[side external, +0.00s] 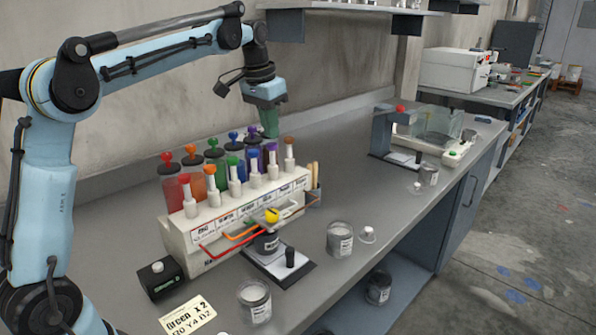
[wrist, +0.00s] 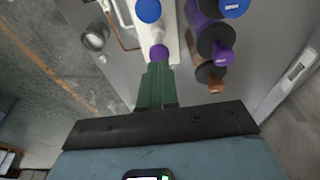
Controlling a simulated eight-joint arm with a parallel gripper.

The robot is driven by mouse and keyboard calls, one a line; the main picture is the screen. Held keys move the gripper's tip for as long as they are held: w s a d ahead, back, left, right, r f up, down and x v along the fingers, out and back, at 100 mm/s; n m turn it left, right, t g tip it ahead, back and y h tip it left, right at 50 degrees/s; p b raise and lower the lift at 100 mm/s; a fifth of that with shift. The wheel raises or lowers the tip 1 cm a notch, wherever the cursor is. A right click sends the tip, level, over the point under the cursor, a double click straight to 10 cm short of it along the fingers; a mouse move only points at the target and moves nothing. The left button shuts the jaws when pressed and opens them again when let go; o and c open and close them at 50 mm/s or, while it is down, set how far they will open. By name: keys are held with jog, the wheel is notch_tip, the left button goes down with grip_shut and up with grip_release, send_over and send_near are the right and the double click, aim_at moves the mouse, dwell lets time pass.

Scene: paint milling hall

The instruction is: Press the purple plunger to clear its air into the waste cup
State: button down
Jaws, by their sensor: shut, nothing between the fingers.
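The purple plunger (side external: 270,147) is a purple cap on a white stem, between blue and orange caps in the front row of the white dispenser (side external: 190,228). My gripper (side external: 269,130) is above and behind that row, fingers pointing down. In the wrist view, the shut green fingers of my gripper (wrist: 158,66) appear just below the purple cap (wrist: 159,54) in the picture. I cannot tell whether they touch it. A jar (side external: 266,243) stands on a small stand in front of the dispenser. I cannot tell which container is the waste cup.
Coloured canisters with knobs (side external: 233,135) stand behind the plungers, close to my gripper. Open jars (side external: 340,241) (side external: 254,302) and a small black box (side external: 160,278) are on the bench. A scale (side external: 440,150) stands farther right. The bench between has free room.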

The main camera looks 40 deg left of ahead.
aim_at(272, 144)
jog(key=shift+f, duration=0.15)
jog(key=shift+f, duration=1.55)
jog(key=shift+r, duration=0.1)
jog(key=shift+r, duration=1.6)
jog(key=shift+r, duration=2.5)
